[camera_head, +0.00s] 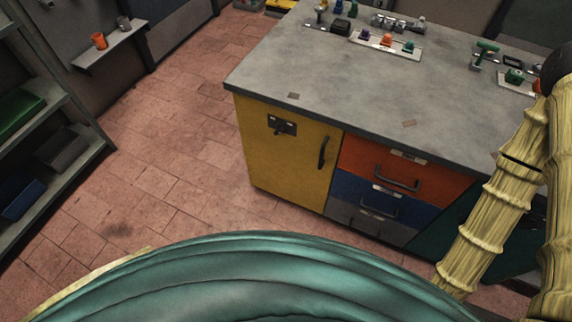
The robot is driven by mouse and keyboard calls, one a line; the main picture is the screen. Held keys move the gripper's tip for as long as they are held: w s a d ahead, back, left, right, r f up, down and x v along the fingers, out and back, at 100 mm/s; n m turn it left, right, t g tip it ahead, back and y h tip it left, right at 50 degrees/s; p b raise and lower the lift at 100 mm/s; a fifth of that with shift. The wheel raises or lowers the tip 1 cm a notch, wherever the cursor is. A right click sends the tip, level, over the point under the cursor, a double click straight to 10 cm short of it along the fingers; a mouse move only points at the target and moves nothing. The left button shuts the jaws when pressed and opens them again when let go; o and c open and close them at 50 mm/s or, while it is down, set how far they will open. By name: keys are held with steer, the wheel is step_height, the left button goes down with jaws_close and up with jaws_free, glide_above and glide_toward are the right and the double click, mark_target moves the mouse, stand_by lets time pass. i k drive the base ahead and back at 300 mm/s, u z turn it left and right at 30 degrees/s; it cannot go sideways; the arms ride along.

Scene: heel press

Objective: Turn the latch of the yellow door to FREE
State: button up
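The yellow door (285,155) is on the left of the front of a grey-topped workbench and looks shut. Its latch (281,126) is a small dark plate with a dark turning piece, near the door's top left. The latch's marks are too small to read, so I cannot tell which way it is set. A dark upright handle (323,152) is at the door's right side. My gripper is not in view. Nothing is touching the latch.
Right of the door are orange (385,170), blue (390,200) and grey drawers. The worktop (340,70) holds small controls along its back. Shelves (60,110) stand at the left. The tiled floor (170,150) left of the bench is clear. Jointed tan links rise at the right.

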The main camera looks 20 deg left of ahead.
mark_target(281, 128)
steer(key=z, duration=0.25)
steer(key=k, duration=0.65)
steer(key=z, duration=0.6)
steer(key=k, duration=0.55)
steer(key=u, duration=0.7)
steer(key=i, duration=0.75)
steer(key=u, duration=0.2)
